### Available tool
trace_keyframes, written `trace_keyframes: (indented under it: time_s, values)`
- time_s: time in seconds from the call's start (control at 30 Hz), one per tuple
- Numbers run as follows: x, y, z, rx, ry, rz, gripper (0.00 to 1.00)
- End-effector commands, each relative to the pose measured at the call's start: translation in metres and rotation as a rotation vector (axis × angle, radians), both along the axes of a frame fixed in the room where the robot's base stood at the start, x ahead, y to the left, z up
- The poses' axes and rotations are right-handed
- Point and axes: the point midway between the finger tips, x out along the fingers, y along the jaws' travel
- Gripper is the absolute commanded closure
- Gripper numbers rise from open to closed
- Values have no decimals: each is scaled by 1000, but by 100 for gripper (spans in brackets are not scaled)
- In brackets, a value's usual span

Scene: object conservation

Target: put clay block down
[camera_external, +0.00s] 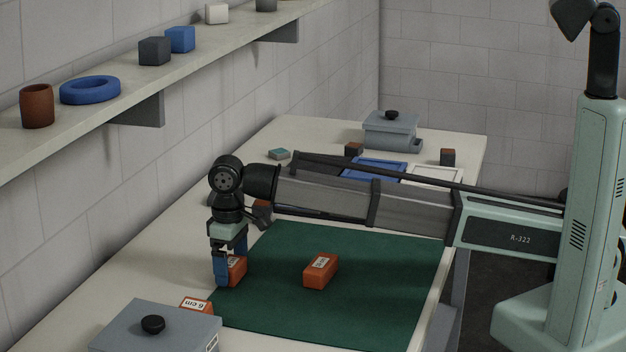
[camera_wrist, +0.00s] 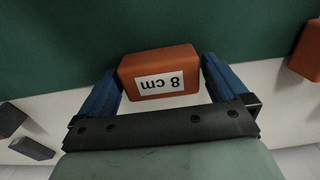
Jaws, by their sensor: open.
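An orange clay block (camera_external: 237,270) rests at the left edge of the green mat (camera_external: 380,315). My gripper (camera_external: 230,277) is lowered around it, with its blue fingers on either side. In the wrist view, the block (camera_wrist: 160,62) sits between the open fingers (camera_wrist: 161,75) and bears an upside-down "8 cm" label. A narrow gap shows beside the right finger; contact at the left finger is hard to tell. A second orange block (camera_external: 321,271) lies on the mat to the right. A third labelled orange block (camera_external: 195,304) lies off the mat at the left.
A grey lidded box (camera_external: 160,332) stands at the front left. Blue and white trays (camera_external: 433,174), small dark blocks and another lidded grey box (camera_external: 390,131) are at the back. A wall shelf (camera_external: 205,60) holds a cup, a blue ring and cubes. The mat's front right is clear.

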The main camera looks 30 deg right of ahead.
Motion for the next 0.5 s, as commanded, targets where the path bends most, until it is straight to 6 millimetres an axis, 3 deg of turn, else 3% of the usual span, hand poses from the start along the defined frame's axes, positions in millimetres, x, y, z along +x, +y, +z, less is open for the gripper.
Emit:
trace_keyframes:
  time_s: [0.5]
  values:
    - [1,1,86,1,-1,0,0]
